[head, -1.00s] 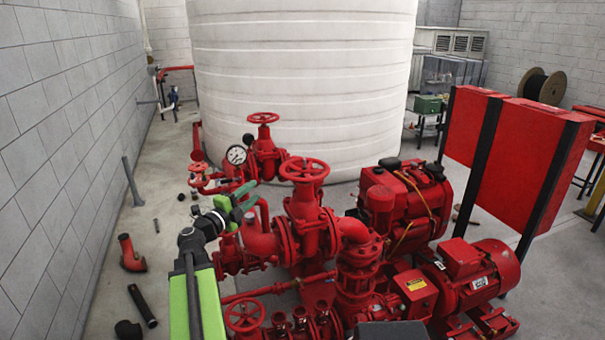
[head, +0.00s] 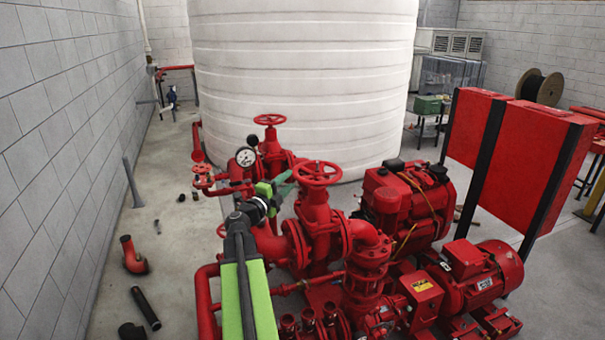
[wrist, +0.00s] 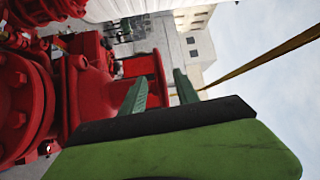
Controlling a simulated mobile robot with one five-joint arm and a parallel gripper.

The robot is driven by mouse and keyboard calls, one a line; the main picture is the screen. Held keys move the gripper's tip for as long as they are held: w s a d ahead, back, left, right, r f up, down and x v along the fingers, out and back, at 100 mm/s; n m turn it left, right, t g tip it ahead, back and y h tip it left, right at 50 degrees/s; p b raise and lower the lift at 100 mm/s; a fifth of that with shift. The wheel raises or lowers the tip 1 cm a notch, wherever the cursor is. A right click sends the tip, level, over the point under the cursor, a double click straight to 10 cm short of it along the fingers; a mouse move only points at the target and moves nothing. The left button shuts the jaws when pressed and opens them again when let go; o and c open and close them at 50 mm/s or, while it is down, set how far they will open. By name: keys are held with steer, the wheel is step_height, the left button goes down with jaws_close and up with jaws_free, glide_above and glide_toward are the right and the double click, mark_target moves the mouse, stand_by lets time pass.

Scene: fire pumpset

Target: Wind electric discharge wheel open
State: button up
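A red handwheel (head: 317,172) stands on top of the nearer valve, in the middle of the head view. A second red handwheel (head: 270,119) sits on a valve farther back. No label shows which is the electric discharge wheel. My gripper (head: 287,180) is just left of the nearer wheel, close to its rim; the head view does not show whether they touch.
A pressure gauge (head: 246,156) and a small red wheel (head: 202,175) are left of my gripper. A red motor (head: 482,273) and red panels (head: 520,155) stand at right. A white tank (head: 300,80) is behind. Loose pipe pieces (head: 145,307) lie on the left floor.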

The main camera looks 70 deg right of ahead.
mark_target(296, 172)
steer(key=x, duration=0.5)
steer(key=shift+w+d+f, duration=0.15)
steer(key=shift+w+d, duration=0.1)
steer(key=shift+d, duration=0.05)
steer(key=shift+s+d, duration=0.2)
steer(key=shift+s, duration=0.2)
steer(key=shift+w+d, duration=0.1)
steer(key=shift+w, duration=0.1)
steer(key=shift+s, duration=0.15)
steer(key=c, duration=0.5)
jaws_close()
